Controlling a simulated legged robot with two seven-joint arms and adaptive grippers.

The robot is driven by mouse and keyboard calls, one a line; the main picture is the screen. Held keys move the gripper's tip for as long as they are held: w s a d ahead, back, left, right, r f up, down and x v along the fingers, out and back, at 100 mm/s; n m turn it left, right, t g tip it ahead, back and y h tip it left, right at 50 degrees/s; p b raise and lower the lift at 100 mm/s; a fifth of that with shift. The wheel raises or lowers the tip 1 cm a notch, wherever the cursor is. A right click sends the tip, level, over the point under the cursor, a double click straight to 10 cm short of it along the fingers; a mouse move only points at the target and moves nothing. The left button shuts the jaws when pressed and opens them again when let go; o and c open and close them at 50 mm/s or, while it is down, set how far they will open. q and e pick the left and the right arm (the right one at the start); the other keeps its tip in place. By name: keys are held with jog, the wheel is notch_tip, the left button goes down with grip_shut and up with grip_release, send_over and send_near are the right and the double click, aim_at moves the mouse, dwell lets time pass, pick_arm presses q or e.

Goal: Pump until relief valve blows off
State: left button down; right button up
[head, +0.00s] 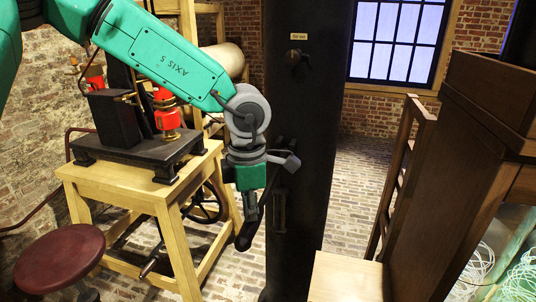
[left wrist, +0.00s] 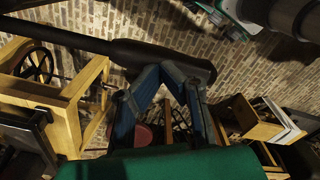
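A dark bar-like handle (head: 247,234) with a thick rounded end hangs in front of the black column in the head view. In the left wrist view the handle (left wrist: 165,55) runs across from the left edge. My left gripper (head: 250,205) is at this handle. In the left wrist view its blue fingers (left wrist: 163,72) converge almost together against the thick end, which is not clearly between them. The pump-like apparatus (head: 118,122) has a black body and red cylinders (head: 166,112) with brass fittings. I cannot tell which part is the relief valve. My right gripper is not in view.
The apparatus stands on a wooden table (head: 130,188) with a spoked wheel (head: 205,203) below. A red round stool (head: 60,258) is front left. A tall black column (head: 305,120) rises mid-view. A wooden cabinet (head: 455,190) stands right. Brick floor (head: 355,180) is open behind.

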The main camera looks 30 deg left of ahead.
pick_arm(q)
notch_tip(320, 180, up, 5)
jog(key=p, duration=0.4)
jog(key=shift+a+f, duration=0.1)
jog(key=shift+f, duration=0.05)
jog(key=r+p, duration=0.2)
jog(key=r, duration=0.1)
jog(key=shift+w+d+r, duration=0.1)
jog(key=shift+d, duration=0.1)
notch_tip(320, 180, up, 2)
jog(key=shift+r+b, duration=0.15)
jog(key=shift+b, duration=0.2)
jog(key=shift+a, duration=0.1)
